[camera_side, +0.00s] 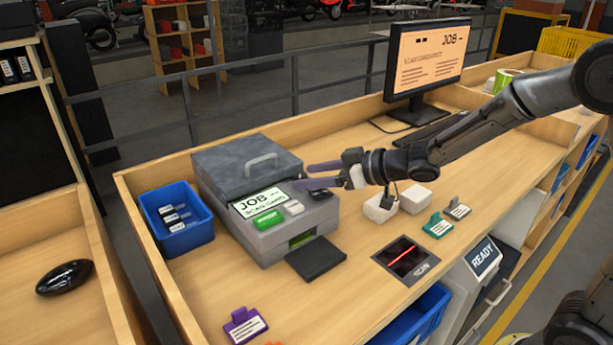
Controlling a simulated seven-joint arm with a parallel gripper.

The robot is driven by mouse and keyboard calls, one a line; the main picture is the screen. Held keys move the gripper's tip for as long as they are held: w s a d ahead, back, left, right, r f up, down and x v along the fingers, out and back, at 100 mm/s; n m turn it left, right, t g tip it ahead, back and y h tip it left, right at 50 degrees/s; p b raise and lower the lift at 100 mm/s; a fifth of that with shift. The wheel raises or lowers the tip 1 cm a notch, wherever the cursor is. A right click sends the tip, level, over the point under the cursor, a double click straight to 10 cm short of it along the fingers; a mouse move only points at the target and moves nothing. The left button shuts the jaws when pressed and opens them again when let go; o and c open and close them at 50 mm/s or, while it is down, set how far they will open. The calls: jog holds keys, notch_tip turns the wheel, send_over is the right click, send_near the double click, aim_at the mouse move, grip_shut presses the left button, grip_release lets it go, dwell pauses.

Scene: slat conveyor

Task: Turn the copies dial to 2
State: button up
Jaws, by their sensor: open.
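A grey printer (287,240) with a handled lid stands on the wooden counter. Its sloped front panel has a lit screen (262,201) reading JOB and a smaller line, a green button (268,221) and a white button (294,207). A dark round part (320,193) at the panel's right end may be the copies dial; its setting is too small to read. My gripper (312,176) reaches in from the right with its purple-grey fingers open, just above and beside that dark part. I cannot tell whether a finger touches it.
A blue bin (196,243) with tags stands left of the printer, a black tray (316,260) in front. White boxes (380,209), tag holders (437,226) and a red-lit scanner (407,258) lie to the right. A monitor (428,58) stands behind. A purple tag holder (243,326) lies in front.

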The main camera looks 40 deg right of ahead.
jog(key=shift+x, duration=0.9)
jog(key=shift+s, duration=0.1)
grip_shut()
